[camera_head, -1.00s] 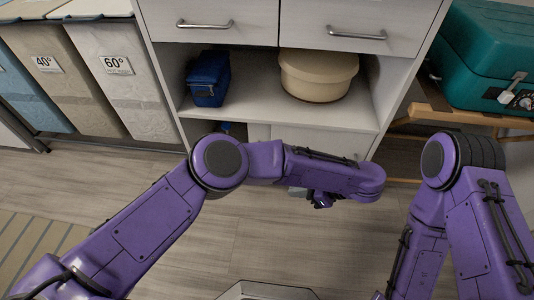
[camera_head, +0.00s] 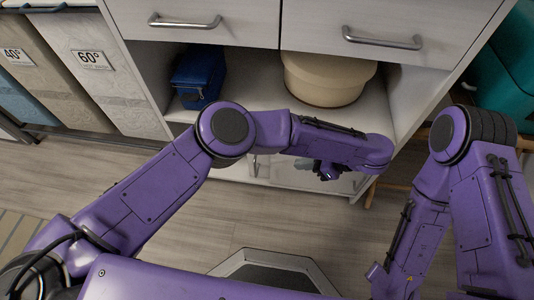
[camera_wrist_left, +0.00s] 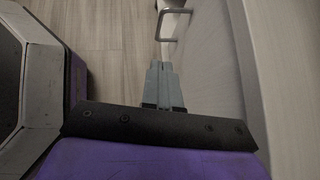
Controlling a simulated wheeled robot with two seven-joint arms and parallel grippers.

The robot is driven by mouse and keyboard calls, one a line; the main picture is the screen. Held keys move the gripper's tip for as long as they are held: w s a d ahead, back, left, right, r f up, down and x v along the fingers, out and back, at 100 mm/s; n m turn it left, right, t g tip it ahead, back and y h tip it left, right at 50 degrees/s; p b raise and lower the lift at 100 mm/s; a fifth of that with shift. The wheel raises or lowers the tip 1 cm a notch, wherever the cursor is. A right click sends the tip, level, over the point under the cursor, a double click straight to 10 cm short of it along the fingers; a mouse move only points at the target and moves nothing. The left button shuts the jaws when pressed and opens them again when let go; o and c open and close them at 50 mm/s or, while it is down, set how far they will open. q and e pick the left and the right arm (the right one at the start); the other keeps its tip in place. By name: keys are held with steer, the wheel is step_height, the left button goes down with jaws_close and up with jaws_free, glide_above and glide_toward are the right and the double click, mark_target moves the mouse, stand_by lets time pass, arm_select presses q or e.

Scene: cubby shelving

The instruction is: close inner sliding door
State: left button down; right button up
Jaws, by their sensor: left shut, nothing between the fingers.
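The white sliding door (camera_head: 285,174) is in the lower part of the cabinet, below the open shelf. My left arm covers much of it in the head view. In the left wrist view the pale door panel (camera_wrist_left: 207,60) runs along the right of the fingers, with a metal bar handle (camera_wrist_left: 172,24) beyond the fingertips. My left gripper (camera_head: 304,163) is low in front of the door; its grey fingers (camera_wrist_left: 163,72) are together and empty, apart from the handle. My right arm is at the right of the head view, its gripper out of sight.
Above are two drawers with handles (camera_head: 186,21) and a shelf holding a blue bag (camera_head: 197,78) and a cream round container (camera_head: 325,82). Laundry bins (camera_head: 100,75) stand left, and a teal case (camera_head: 505,75) right. The wooden floor (camera_head: 200,230) in front is clear.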

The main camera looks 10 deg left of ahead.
arm_select(q)
steer(key=a+r+b+x, duration=0.2)
steer(key=b+x, duration=0.1)
steer(key=x, duration=0.9)
steer(key=shift+w+a+b, duration=0.15)
steer(key=shift+a+b, duration=0.15)
steer(key=shift+b, duration=0.05)
arm_select(e)
steer(key=f, duration=0.2)
steer(key=s+f, duration=0.1)
steer(key=shift+a+f+n, duration=0.2)
steer(key=shift+f+n, duration=0.1)
steer(key=shift+f, duration=0.1)
arm_select(q)
steer(key=shift+f, duration=0.1)
arm_select(e)
steer(key=shift+w, duration=0.1)
